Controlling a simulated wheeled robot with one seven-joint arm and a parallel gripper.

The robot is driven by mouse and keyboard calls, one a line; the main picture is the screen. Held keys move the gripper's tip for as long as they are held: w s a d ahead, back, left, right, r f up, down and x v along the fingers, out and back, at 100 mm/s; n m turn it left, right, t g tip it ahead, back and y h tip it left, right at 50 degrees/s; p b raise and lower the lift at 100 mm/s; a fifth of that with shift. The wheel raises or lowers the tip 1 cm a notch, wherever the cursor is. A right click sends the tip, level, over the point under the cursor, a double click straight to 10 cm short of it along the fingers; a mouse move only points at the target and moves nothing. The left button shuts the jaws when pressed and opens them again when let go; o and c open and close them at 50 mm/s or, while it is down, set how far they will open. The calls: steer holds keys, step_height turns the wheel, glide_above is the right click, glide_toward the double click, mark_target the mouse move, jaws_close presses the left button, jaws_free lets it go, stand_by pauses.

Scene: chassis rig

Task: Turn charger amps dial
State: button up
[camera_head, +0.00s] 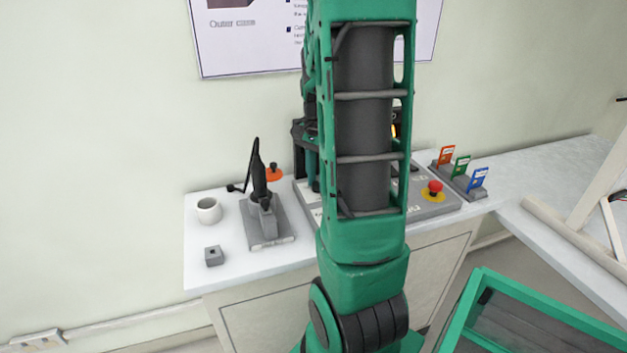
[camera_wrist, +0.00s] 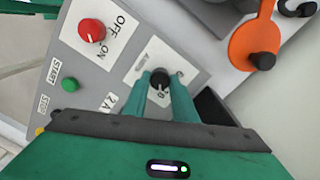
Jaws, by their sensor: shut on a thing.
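The amps dial (camera_wrist: 160,77) is a small black knob on a white label marked AMPS, on the grey charger panel (camera_wrist: 128,98). In the wrist view my gripper (camera_wrist: 160,86) has its two green fingers shut on the dial, one on each side. The fingers hide part of the dial and the label, so its setting cannot be read. In the head view my green arm stands in front of the charger and hides the gripper and the dial.
Near the dial are a red OFF/ON knob (camera_wrist: 92,30) and a green START button (camera_wrist: 70,84). An orange tag (camera_wrist: 252,40) lies at upper right. On the bench are a white mug (camera_head: 208,211), a red emergency button (camera_head: 435,187) and coloured cards (camera_head: 461,166).

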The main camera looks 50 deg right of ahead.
mark_target(315, 182)
steer(key=shift+w+r, duration=0.1)
steer(key=shift+w, duration=0.25)
steer(key=o, duration=1)
steer(key=shift+a, duration=0.1)
steer(key=shift+o, duration=0.2)
steer(key=shift+s, duration=0.1)
step_height(315, 182, up, 11)
steer(key=shift+w+f, duration=0.2)
